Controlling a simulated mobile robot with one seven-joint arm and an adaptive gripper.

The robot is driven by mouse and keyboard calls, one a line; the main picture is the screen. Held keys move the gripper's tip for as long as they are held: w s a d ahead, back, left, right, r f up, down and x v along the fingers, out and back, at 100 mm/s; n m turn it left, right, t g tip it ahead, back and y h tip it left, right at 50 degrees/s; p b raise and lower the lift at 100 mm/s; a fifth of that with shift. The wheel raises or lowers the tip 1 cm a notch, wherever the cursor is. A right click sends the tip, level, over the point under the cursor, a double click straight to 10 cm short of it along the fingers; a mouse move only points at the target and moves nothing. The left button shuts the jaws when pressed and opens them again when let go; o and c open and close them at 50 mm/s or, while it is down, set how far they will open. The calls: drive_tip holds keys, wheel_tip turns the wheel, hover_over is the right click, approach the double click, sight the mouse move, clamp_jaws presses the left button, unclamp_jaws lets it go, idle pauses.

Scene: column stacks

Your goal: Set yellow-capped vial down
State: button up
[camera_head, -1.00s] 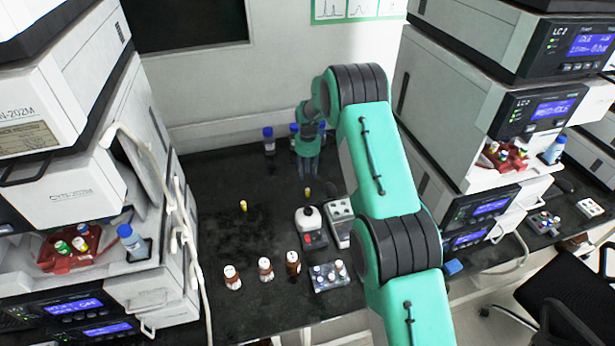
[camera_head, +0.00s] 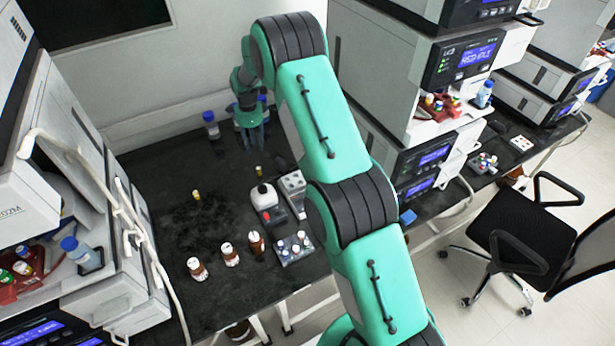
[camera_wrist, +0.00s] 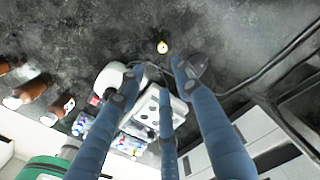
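A small yellow-capped vial (camera_head: 259,171) stands on the dark bench behind the white-topped mixer. It also shows in the wrist view (camera_wrist: 163,47), seen from above and beyond my fingertips. A second yellow-topped vial (camera_head: 196,195) stands on the bench to the left. My gripper (camera_head: 254,146) is above and behind the first vial, pointing down. In the wrist view my gripper (camera_wrist: 158,78) has its fingers spread, with nothing held between them. A gap shows between the fingertips and the vial.
The white-topped mixer (camera_head: 265,200) and a grey block (camera_head: 292,183) stand just in front. Brown bottles (camera_head: 230,254) and a vial rack (camera_head: 293,248) line the front edge. A blue-capped bottle (camera_head: 211,126) stands behind. The bench's left middle is mostly clear.

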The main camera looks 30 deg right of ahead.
drive_tip(key=s+a+r+n+t, duration=0.1)
drive_tip(key=s+r+n, duration=0.2)
drive_tip(key=s+r, duration=0.6)
drive_tip(key=s+a+r+n+t, duration=0.1)
drive_tip(key=s+r+n, duration=0.35)
drive_tip(key=r, duration=0.85)
drive_tip(key=s+a+r+n+t, duration=0.1)
drive_tip(key=s+r+n, duration=0.1)
drive_tip(key=s+r, duration=0.8)
drive_tip(key=s+a+r+n, duration=0.1)
drive_tip(key=s+r+n, duration=0.55)
drive_tip(key=s, duration=0.85)
drive_tip(key=s+n+t, duration=0.2)
drive_tip(key=s+n, duration=0.2)
drive_tip(key=s, duration=1.4)
drive_tip(key=shift+s+a, duration=0.35)
wheel_tip(320, 180, down, 4)
drive_tip(key=b, duration=0.4)
drive_tip(key=shift+f, duration=0.15)
